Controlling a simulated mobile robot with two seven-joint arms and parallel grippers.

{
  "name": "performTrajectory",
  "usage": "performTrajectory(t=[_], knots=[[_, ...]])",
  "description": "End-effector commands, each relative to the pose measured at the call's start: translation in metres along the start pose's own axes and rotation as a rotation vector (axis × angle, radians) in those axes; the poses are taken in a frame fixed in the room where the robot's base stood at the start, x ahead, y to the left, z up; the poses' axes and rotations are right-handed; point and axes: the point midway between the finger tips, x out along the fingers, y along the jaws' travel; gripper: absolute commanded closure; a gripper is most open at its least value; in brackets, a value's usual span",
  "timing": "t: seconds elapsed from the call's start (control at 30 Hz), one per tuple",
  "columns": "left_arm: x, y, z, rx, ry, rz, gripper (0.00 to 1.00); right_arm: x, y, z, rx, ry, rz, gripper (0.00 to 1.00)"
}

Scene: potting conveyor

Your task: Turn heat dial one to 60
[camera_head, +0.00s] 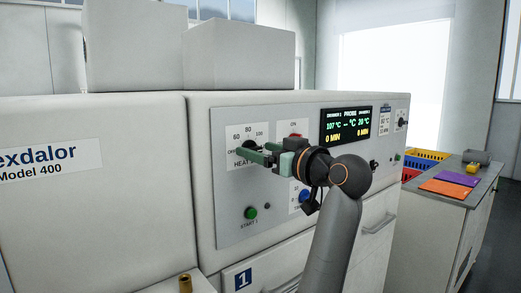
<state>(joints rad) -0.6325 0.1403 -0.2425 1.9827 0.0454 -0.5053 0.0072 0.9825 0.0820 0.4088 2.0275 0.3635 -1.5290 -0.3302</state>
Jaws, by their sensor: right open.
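Heat dial one (248,144) is a dark knob on a white scale plate (237,131) marked OFF, 60, 80 and 100, at the left of the grey control panel. My right gripper (250,153) is in front of the dial, with its green fingers pointing left across the plate. The fingers are apart, and they hide the lower part of the dial and the label below it. I cannot tell whether they touch the knob or where its pointer stands. My left gripper is not in view.
A red switch (295,136), a green start button (250,212) and a blue dial (304,196) sit close to my right gripper. The display (346,124) reads 107 °C and 20 °C. A side table (470,195) with coloured sheets stands at the right.

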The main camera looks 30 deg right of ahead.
Motion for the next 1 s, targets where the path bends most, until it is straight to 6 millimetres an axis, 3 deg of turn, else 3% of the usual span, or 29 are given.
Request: performTrajectory(t=[0.3, 1.0], knots=[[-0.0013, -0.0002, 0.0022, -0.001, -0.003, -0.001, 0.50, 0.0031, -0.0002, 0.0003, 0.000, -0.001, 0.000, 0.18], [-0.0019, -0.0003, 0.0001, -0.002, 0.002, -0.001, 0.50, 0.0028, -0.0003, 0.0005, 0.000, -0.001, -0.001, 0.96]])
